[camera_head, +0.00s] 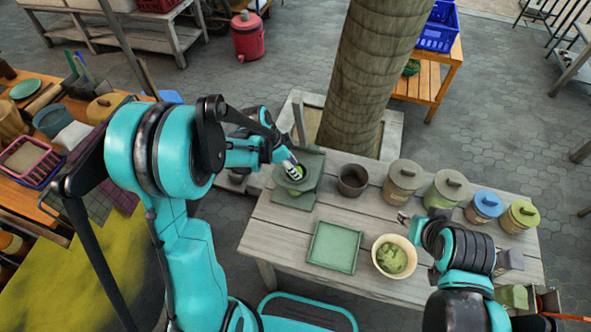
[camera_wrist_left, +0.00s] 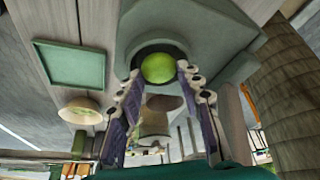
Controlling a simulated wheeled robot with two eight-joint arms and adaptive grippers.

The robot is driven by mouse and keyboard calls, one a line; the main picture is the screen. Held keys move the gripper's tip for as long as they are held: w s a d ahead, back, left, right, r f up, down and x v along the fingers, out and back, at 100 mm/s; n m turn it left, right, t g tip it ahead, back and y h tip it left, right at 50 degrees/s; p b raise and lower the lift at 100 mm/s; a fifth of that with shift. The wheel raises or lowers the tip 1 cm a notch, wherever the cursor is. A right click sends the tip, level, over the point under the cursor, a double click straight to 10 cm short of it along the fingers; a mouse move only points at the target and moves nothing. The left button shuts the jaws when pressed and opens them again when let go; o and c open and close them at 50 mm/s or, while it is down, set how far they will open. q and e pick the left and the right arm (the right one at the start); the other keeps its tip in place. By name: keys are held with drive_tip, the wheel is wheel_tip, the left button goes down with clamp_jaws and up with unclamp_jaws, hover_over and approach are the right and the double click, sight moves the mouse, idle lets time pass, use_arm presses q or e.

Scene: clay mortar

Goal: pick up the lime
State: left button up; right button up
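The lime (camera_wrist_left: 158,68) is a round, bright green fruit in a dark round hollow of a grey-green stand (camera_wrist_left: 205,30) in the left wrist view. In the head view the stand (camera_head: 293,198) is at the table's far left, and only a bit of the lime shows beside my fingers. My left gripper (camera_head: 296,172) points down at it. In the left wrist view its fingers (camera_wrist_left: 158,72) are spread, with tips on either side of the lime; contact is unclear. My right gripper (camera_head: 404,218) is small, above the table beside the bowl, its opening unclear.
On the grey plank table (camera_head: 285,235) are a green square tray (camera_head: 335,247), a bowl of green stuff (camera_head: 392,257), a dark cup (camera_head: 352,180) and several lidded canisters (camera_head: 403,182). A thick post (camera_head: 365,80) rises behind. A cluttered table (camera_head: 75,110) stands left.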

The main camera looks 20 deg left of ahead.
sight(298, 166)
use_arm(q)
drive_tip(key=shift+c, duration=0.6)
drive_tip(key=shift+r, duration=0.1)
drive_tip(key=shift+r, duration=0.2)
wheel_tip(298, 166, up, 3)
drive_tip(key=shift+r+p, duration=0.15)
drive_tip(key=shift+p, duration=0.65)
drive_tip(key=s+a, duration=0.4)
drive_tip(key=a, duration=0.4)
drive_tip(key=s+a+p, duration=0.1)
drive_tip(key=s+a, duration=0.3)
drive_tip(key=a, duration=0.4)
drive_tip(key=shift+s+f, duration=0.25)
drive_tip(key=shift+d, duration=0.1)
